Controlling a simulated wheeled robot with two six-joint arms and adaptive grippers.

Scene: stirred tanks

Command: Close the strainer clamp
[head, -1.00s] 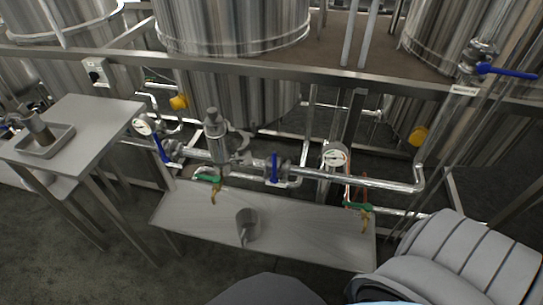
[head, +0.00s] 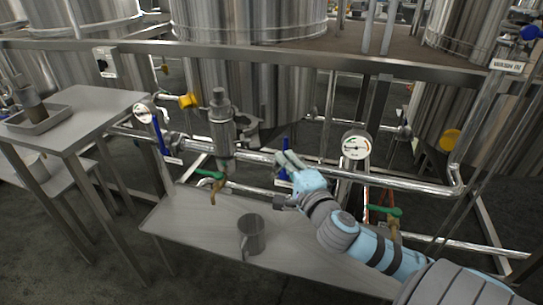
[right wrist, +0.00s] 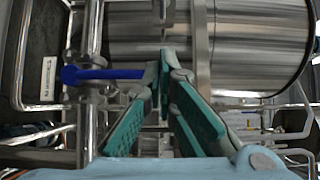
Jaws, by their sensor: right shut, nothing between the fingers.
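The strainer (head: 221,128) is an upright steel cylinder on the pipe run, left of centre in the head view. The strainer clamp (head: 249,129) appears as a steel band sticking out on its right side, and it looks swung open. My right gripper (head: 283,158) is right of the clamp and slightly lower, apart from it in the picture, near a blue valve lever (head: 285,150). In the right wrist view its teal-padded fingers (right wrist: 165,68) come together at the tips, shut and empty. The strainer cannot be made out for certain there. My left gripper is out of view.
A steel bench (head: 185,217) below carries a metal jug (head: 252,236). A side table (head: 78,112) with a tray stands at left. Pipes, a gauge (head: 356,146) and green-handled taps surround the strainer. A blue lever (right wrist: 110,74) shows in the wrist view.

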